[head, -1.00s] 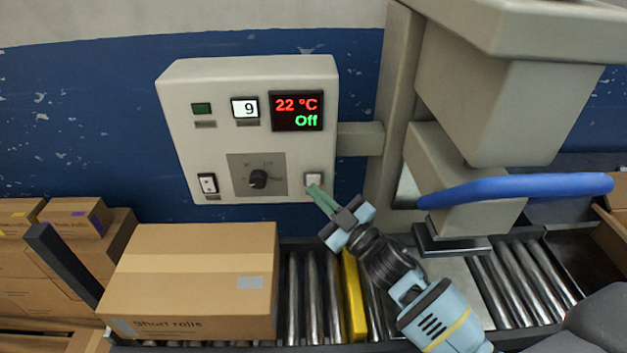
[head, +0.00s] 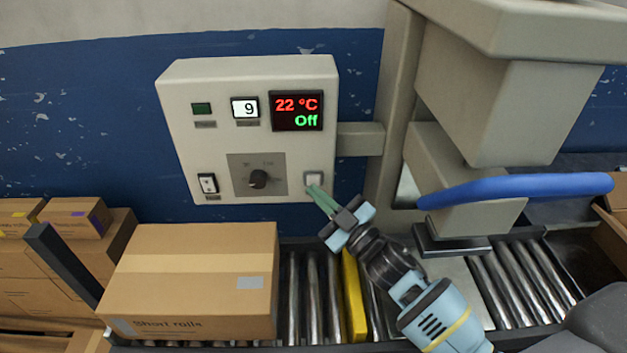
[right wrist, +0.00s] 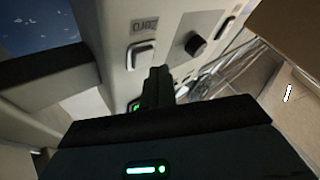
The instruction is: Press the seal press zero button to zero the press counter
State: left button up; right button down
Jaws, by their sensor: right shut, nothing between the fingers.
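The control box (head: 220,145) is pale grey, with a counter display (head: 245,108) reading 9. A small white square button (head: 314,179) sits at its lower right. In the right wrist view this button (right wrist: 139,54) is beside a label that appears to read ZERO, seen turned over. My right gripper (head: 313,189) is shut and empty, its green fingertips at the button's lower edge. In the right wrist view the dark fingers (right wrist: 157,75) end close beside the button. I cannot tell whether they touch it. My left gripper is not in view.
The box also carries a red-green display (head: 297,111) reading 22 °C Off, a dial (head: 258,179) and a rocker switch (head: 208,183). A carton (head: 190,285) sits on the rollers below. A press with a blue handle (head: 515,190) stands at the right.

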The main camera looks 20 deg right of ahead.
jog(key=shift+w, duration=0.2)
dwell(0.5)
jog(key=shift+w+d, duration=0.1)
jog(key=shift+w, duration=0.15)
jog(key=shift+w+d, duration=0.15)
jog(key=shift+w, duration=0.25)
dwell(1.0)
jog(key=shift+s, duration=0.1)
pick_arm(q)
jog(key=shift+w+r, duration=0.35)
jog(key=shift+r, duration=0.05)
pick_arm(e)
jog(key=shift+s+a, duration=0.25)
jog(key=shift+s, duration=0.45)
